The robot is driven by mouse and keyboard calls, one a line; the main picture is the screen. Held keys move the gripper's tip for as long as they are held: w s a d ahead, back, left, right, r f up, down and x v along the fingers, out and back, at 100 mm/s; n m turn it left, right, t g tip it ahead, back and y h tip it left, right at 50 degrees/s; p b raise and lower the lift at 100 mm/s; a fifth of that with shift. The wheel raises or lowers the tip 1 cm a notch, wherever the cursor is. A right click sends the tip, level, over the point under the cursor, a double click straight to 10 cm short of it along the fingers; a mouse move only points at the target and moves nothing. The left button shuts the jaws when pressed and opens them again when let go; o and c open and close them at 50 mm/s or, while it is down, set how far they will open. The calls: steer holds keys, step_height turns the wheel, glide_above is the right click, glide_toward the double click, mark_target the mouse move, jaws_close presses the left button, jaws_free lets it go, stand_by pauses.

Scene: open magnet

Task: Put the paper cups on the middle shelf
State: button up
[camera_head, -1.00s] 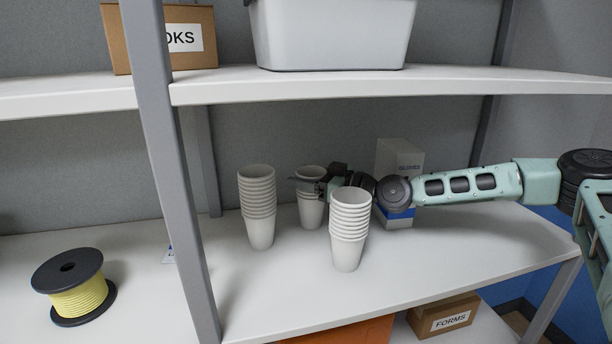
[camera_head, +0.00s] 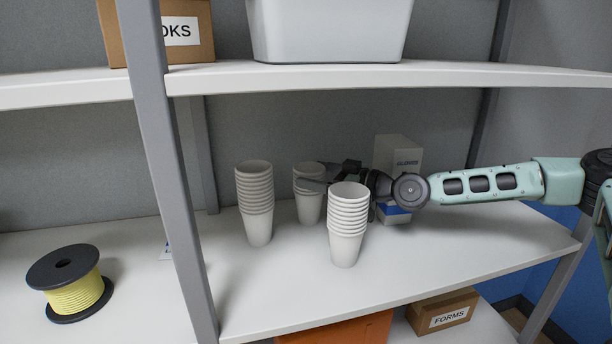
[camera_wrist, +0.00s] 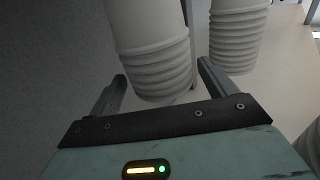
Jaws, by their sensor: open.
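Three stacks of white paper cups stand upright on the middle shelf (camera_head: 440,250): a left stack (camera_head: 257,205), a back stack (camera_head: 309,205) and a front stack (camera_head: 347,225). My gripper (camera_head: 327,177) is open beside the back stack, reaching in from the right. The front stack partly hides it in the head view. In the wrist view, my gripper's open fingers (camera_wrist: 162,72) lie on either side of the near end of one cup stack (camera_wrist: 148,40), apparently the back one. Another stack (camera_wrist: 238,38) stands beyond the right finger; I cannot tell which.
A gloves box (camera_head: 398,158) stands behind my wrist. A grey post (camera_head: 170,170) rises left of the cups, with a yellow spool (camera_head: 75,295) beyond it. The upper shelf (camera_head: 390,75) holds a grey bin (camera_head: 330,30) and a cardboard box (camera_head: 185,50). The middle shelf's right front is clear.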

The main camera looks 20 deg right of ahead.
steer(key=shift+v, duration=1.95)
steer(key=shift+r, duration=0.15)
step_height(320, 180, up, 9)
steer(key=p, duration=0.9)
